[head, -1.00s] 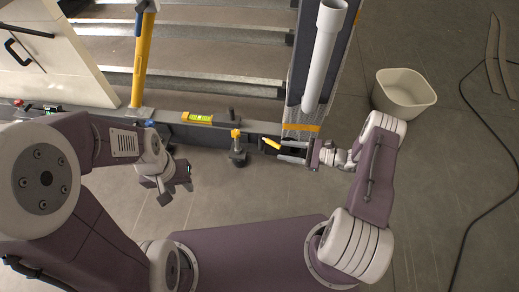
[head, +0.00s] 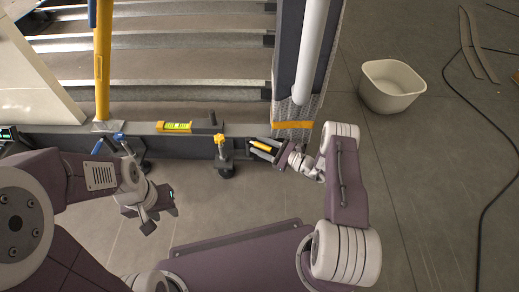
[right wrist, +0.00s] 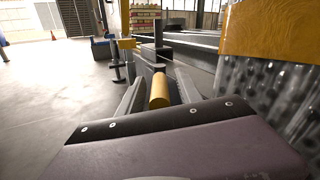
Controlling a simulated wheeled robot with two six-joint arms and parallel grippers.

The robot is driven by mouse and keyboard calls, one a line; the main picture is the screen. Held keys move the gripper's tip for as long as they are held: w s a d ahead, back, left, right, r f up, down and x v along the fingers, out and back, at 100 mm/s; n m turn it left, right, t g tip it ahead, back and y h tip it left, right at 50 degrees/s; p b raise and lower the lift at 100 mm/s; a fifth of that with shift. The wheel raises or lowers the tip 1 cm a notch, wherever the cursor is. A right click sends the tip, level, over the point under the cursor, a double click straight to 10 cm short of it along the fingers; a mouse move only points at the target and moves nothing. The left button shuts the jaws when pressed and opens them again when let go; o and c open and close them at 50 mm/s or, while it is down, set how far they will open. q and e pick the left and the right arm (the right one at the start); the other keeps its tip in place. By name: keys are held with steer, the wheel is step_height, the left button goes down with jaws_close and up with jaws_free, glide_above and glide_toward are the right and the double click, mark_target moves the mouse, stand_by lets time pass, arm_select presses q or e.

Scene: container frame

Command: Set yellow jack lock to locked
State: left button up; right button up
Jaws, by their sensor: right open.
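A yellow cylindrical handle (head: 261,146) lies at the right end of the grey frame beam. My right gripper (head: 261,147) has its open fingers on either side of it. In the right wrist view the handle (right wrist: 159,90) stands between the two fingers (right wrist: 157,92), with no clear contact. A small jack with a yellow knob (head: 219,140) stands just left of it. I cannot tell which yellow part is the lock itself. My left gripper (head: 139,218) hangs empty over the floor at lower left, its fingers apart.
A yellow spirit level (head: 175,127) sits on the beam (head: 197,145). A blue-handled jack (head: 121,139) stands further left. A yellow post (head: 103,60) and a grey pipe (head: 312,45) rise behind. A white bin (head: 391,88) is at right. The front floor is clear.

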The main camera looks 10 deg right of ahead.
steer(key=shift+w+a, duration=0.15)
jaws_close()
stand_by(1.4)
